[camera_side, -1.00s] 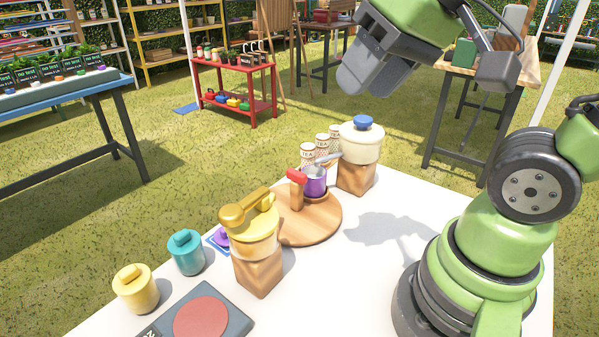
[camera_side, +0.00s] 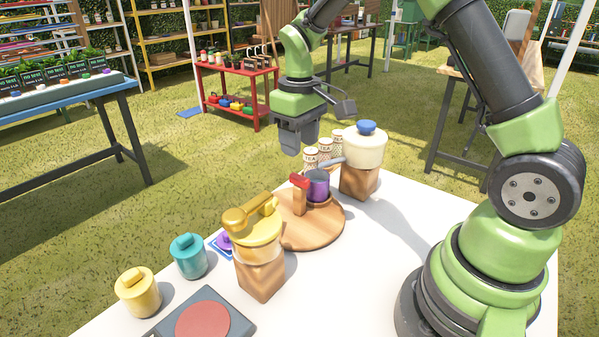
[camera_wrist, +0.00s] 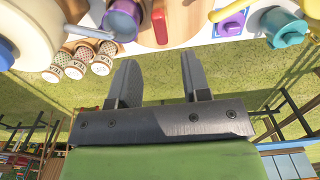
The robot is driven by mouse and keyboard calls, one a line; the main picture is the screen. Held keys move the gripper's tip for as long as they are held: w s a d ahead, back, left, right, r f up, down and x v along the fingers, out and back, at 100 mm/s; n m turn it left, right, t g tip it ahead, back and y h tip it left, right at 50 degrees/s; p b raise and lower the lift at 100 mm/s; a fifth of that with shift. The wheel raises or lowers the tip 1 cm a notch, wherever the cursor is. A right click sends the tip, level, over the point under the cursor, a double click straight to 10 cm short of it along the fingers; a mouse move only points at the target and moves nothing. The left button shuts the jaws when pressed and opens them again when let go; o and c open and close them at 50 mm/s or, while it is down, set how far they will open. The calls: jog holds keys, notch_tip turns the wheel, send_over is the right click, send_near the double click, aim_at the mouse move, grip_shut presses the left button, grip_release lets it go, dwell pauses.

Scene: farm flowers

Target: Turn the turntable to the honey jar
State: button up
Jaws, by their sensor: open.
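The turntable (camera_side: 318,232) is a round wooden disc on the white table. My gripper (camera_side: 301,141) is open and empty, above and behind the turntable. The wrist view shows its apart fingers (camera_wrist: 158,64), with the red top (camera_wrist: 160,22) and purple pot (camera_wrist: 121,21) beyond.
A white jar with a blue lid (camera_side: 364,148) stands on a block right of the turntable. Several patterned tins (camera_side: 324,150) stand behind. A teal jar (camera_side: 188,257), small yellow jar (camera_side: 138,294) and red-disc pad (camera_side: 203,321) are at left.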

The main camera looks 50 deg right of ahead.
aim_at(300, 176)
notch_tip(300, 176, down, 8)
jog(key=shift+r, duration=0.25)
grip_shut()
